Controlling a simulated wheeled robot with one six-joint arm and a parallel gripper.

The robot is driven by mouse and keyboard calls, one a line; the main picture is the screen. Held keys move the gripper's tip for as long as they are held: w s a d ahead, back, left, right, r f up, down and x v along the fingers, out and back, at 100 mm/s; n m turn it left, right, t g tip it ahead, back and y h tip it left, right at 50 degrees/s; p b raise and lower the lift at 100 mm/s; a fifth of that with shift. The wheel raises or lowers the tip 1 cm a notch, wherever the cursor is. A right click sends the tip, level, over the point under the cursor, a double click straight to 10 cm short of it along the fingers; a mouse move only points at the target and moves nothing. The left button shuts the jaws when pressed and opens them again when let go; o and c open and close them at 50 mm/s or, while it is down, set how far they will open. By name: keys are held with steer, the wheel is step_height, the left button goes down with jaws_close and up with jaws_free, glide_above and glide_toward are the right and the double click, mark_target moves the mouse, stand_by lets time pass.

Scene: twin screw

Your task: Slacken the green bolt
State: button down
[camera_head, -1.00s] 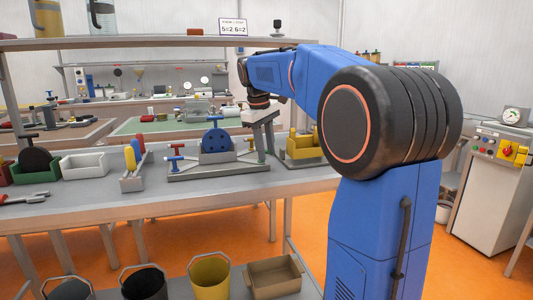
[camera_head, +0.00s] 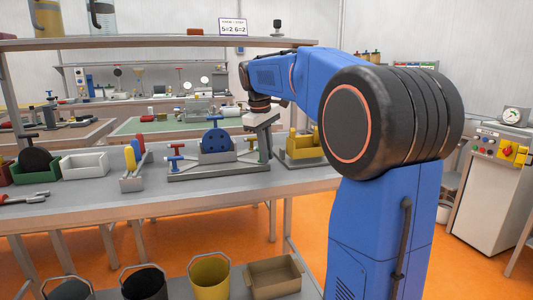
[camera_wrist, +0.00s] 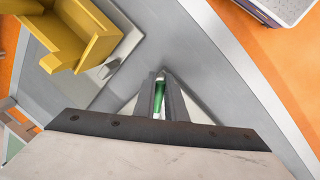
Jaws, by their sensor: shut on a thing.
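In the wrist view my gripper (camera_wrist: 160,78) points away from the camera with its two dark fingers close together. It is shut on the green bolt (camera_wrist: 159,93), which shows as a narrow green strip between the fingers. In the head view my gripper (camera_head: 264,150) reaches down at the right end of the grey fixture (camera_head: 210,170) on the bench.
A holder with coloured handles (camera_head: 133,160) and a white bin (camera_head: 85,165) stand left.

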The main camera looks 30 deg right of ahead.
steer(key=n, duration=0.3)
steer(key=d+n, duration=0.1)
steer(key=n, duration=0.1)
steer(key=shift+w+t, duration=0.25)
steer(key=shift+t, duration=0.15)
steer(key=n, duration=0.2)
steer(key=w+n+y, duration=0.1)
steer(key=n, duration=0.2)
steer(key=shift+d, duration=0.2)
steer(key=shift+t, duration=0.3)
steer(key=c, duration=1.8)
jaws_free()
steer(key=v, duration=1.7)
steer(key=shift+d+r, duration=0.25)
steer(key=shift+s, duration=0.1)
